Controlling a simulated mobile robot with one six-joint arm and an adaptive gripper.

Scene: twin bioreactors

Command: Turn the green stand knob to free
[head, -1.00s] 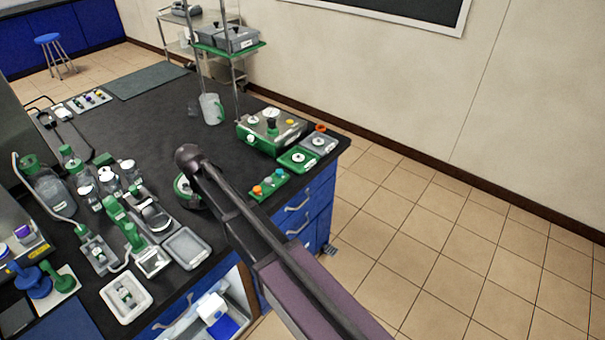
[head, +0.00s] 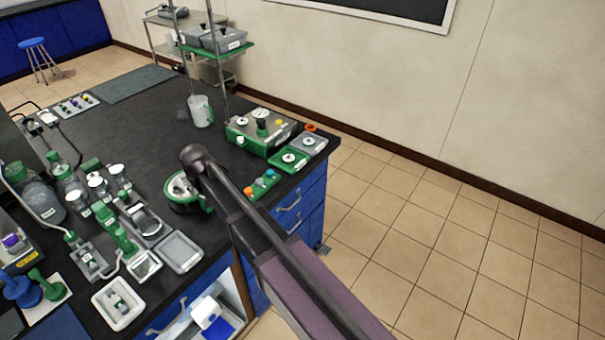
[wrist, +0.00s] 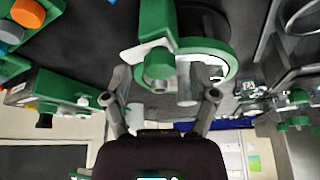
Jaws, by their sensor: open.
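A round green stand (head: 186,204) with a white face sits on the black bench, partly hidden behind my arm in the head view. In the wrist view a green stand body (wrist: 157,32) and its ring (wrist: 226,66) fill the top middle. A green knob-like part with a grey end (wrist: 157,69) sticks out toward my gripper (wrist: 166,88). A pale grey cylinder is beside it. My gripper is open, with a finger on either side of these parts; contact cannot be told. The gripper is hidden in the head view. The knob's setting cannot be read.
A green strip with orange and blue knobs (head: 262,184) and a green control box (head: 246,134) lie right of the stand. A grey tray (head: 180,252) and several bottles stand left. A jug (head: 202,111) stands behind. The bench middle is clear.

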